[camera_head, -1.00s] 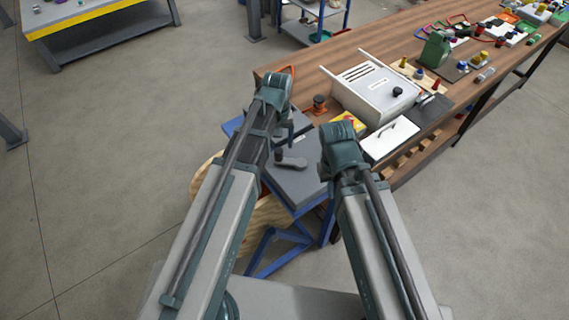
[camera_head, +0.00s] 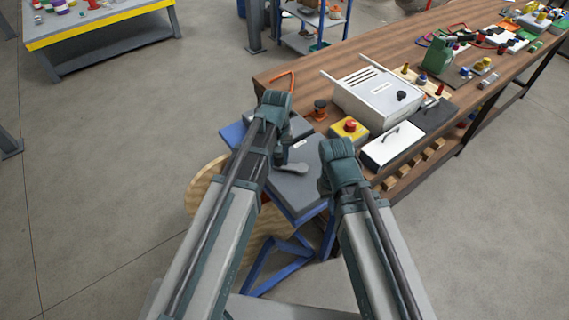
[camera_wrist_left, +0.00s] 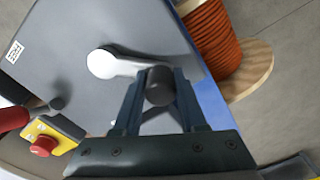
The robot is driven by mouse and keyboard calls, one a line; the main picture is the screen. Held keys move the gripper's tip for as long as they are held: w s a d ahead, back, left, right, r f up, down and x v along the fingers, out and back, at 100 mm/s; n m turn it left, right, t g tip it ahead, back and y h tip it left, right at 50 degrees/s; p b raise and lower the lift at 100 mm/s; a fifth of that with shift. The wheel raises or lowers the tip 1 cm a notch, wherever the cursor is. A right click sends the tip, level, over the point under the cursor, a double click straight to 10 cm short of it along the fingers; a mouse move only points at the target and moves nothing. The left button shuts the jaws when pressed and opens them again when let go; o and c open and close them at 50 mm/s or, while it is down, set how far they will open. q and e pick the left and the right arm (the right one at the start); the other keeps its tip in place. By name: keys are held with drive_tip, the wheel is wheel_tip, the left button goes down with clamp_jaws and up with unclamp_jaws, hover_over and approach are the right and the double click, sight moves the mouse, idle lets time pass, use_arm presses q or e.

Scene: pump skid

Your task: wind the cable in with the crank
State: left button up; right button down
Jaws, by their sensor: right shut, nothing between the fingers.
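The crank (camera_wrist_left: 115,65) is a light grey arm with a round hub, on a grey housing top (camera_wrist_left: 60,30). It also shows in the head view (camera_head: 296,168). Its dark knob (camera_wrist_left: 159,84) sits between the fingers of my left gripper (camera_wrist_left: 159,98), which look closed against both its sides. The orange cable (camera_wrist_left: 208,40) lies wound on a wooden drum (camera_wrist_left: 252,75) beside the housing. In the head view the drum's wooden flange (camera_head: 205,185) shows partly behind my left arm. My right gripper (camera_head: 341,180) is over the housing's right side; its fingers are mostly hidden.
A yellow box with a red button (camera_head: 349,129) stands at the bench edge near my right wrist. The wooden bench (camera_head: 310,70) holds a white case (camera_head: 375,95), a white-lidded box (camera_head: 392,146) and several small parts. Open floor lies to the left.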

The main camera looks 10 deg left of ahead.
use_arm(q)
clamp_jaws()
drive_tip(key=shift+w+d, duration=0.15)
drive_tip(key=shift+w, duration=0.55)
drive_tip(key=shift+w+d, duration=0.1)
drive_tip(key=shift+w, duration=0.55)
drive_tip(key=shift+w+d, duration=0.25)
drive_tip(key=shift+w, duration=0.35)
drive_tip(key=shift+w+d, duration=0.4)
drive_tip(key=shift+w, duration=0.1)
drive_tip(key=shift+w+d, duration=0.1)
